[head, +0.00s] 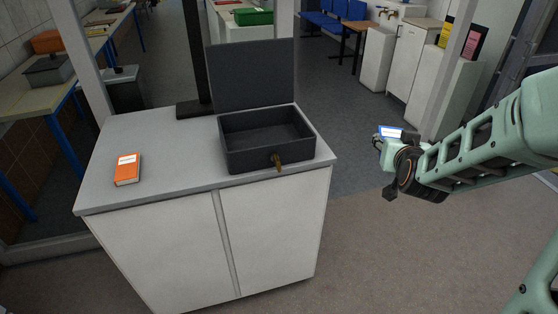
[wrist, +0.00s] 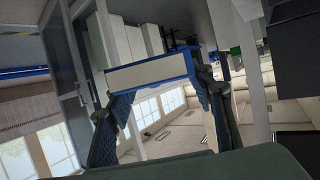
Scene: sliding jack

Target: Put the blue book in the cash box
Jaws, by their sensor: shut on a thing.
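The cash box (head: 240,152) is dark grey and stands on the white cabinet with its lid (head: 252,75) raised; its inside looks empty. A brass-coloured part (head: 277,161) sticks out from its front. My gripper (head: 390,142) is right of the cabinet in the head view, shut on the blue book (head: 391,131). In the wrist view the book (wrist: 152,74) lies between the two finger pads (wrist: 158,100), showing a pale face with blue edges. My gripper is apart from the box.
An orange book (head: 127,169) lies on the left part of the cabinet top (head: 170,150). A dark post (head: 194,60) stands behind the box, left of its lid. Floor (head: 365,215) between the cabinet and my arm is clear.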

